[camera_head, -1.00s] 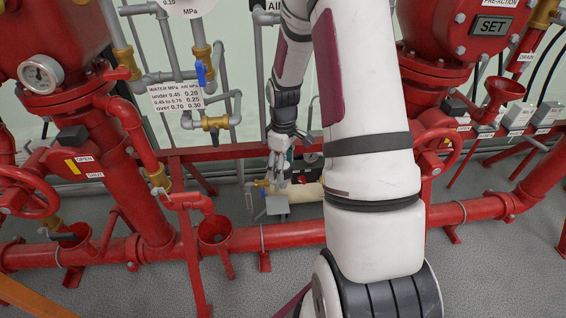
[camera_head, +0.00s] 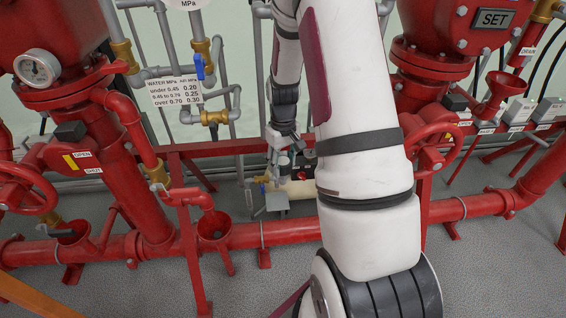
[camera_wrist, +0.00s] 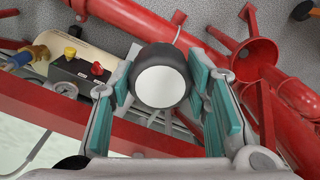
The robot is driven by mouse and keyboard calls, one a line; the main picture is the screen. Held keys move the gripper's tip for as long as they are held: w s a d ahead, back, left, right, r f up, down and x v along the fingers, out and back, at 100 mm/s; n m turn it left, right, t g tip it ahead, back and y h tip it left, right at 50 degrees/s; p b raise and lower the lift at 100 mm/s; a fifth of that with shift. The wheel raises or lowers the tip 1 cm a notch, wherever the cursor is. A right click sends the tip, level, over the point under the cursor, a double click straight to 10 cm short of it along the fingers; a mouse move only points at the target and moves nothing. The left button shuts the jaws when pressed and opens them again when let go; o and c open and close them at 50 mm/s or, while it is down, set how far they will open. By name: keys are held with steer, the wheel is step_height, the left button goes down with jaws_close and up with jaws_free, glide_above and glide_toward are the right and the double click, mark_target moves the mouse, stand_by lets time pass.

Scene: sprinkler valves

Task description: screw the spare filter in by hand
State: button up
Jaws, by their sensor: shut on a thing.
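In the wrist view, my gripper (camera_wrist: 160,80) is shut on a short dark cylinder with a round white end face, which I take to be the spare filter (camera_wrist: 161,87). Its teal finger pads lie on either side of it. The white end faces the camera, so the far end is hidden. The filter is too small to tell clearly there. I cannot make out the socket for the filter.
In the wrist view, the cream tank (camera_wrist: 95,38) carries a black box (camera_wrist: 78,70) with a gauge and red and yellow knobs. A red bar (camera_wrist: 60,118) runs close by my gripper. A red funnel (camera_wrist: 255,58) and pipe are at right. A grey box (camera_head: 277,202) is below my gripper.

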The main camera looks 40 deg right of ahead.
steer(key=m, duration=0.6)
steer(key=shift+p, duration=0.35)
steer(key=m+p, duration=0.1)
steer(key=m, duration=0.2)
steer(key=shift+m, duration=0.4)
steer(key=shift+m+p, duration=0.35)
steer(key=shift+m, duration=1.45)
steer(key=o, duration=1.5)
